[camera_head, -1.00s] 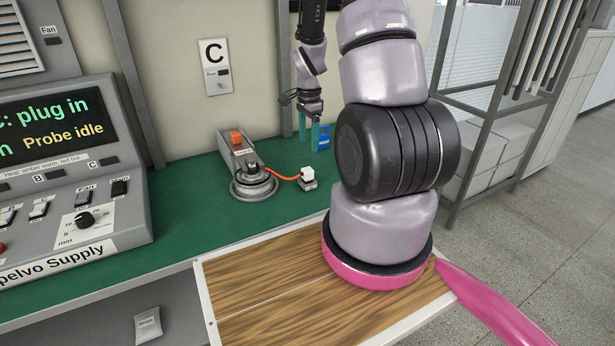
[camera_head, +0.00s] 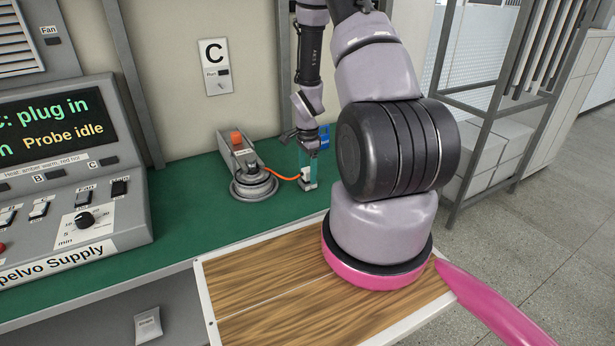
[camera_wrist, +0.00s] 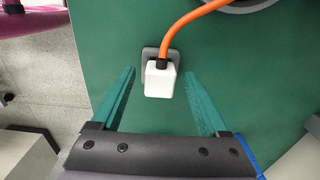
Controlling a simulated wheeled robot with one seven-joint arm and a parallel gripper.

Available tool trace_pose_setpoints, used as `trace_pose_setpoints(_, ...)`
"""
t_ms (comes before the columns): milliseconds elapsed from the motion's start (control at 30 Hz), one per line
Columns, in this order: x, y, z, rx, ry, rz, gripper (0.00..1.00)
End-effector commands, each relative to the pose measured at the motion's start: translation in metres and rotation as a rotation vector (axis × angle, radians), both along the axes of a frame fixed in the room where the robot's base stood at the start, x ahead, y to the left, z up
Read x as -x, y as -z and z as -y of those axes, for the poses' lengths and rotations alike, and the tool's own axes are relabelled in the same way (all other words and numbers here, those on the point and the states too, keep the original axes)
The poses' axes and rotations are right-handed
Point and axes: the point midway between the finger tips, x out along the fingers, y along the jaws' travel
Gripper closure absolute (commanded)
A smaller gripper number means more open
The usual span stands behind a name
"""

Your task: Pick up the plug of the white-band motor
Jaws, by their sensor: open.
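The white plug (camera_head: 306,174) sits on a small grey holder (camera_head: 309,186) on the green bench, at the end of an orange cable (camera_head: 286,178). The cable runs to the grey round motor (camera_head: 254,184); I cannot make out a white band on it. My gripper (camera_head: 308,165) is over the plug, its teal fingers pointing down. In the wrist view the plug (camera_wrist: 160,80) lies between the two open fingers (camera_wrist: 160,85), a little beyond their middle, with a gap on each side. Nothing is held.
An orange-topped grey unit (camera_head: 236,145) stands behind the motor. A blue item (camera_head: 325,142) is behind my gripper. The supply console (camera_head: 70,170) fills the left. A wooden board (camera_head: 270,290) lies in front, and the green bench (camera_head: 185,205) between is clear.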

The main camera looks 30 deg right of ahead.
Motion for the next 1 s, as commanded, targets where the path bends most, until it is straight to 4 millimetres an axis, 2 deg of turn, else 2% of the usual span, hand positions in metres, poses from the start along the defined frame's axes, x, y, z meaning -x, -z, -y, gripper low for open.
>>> trace_pose_setpoints(167, 0.0, 0.0, 0.0, 0.0, 0.0, 0.0, 0.22)
trace_pose_setpoints(200, 0.0, 0.0, 0.0, 0.0, 0.0, 0.0, 0.26)
trace_pose_setpoints(400, 0.0, 0.0, 0.0, 0.0, 0.0, 0.0, 1.0)
trace_pose_setpoints(767, 0.0, -0.003, 0.0, 0.0, 0.0, 0.001, 1.0)
trace_pose_setpoints(867, 0.0, -0.01, 0.0, 0.001, 0.001, 0.001, 1.0)
trace_pose_setpoints(1000, -0.001, -0.031, 0.0, 0.001, 0.001, 0.004, 1.0)
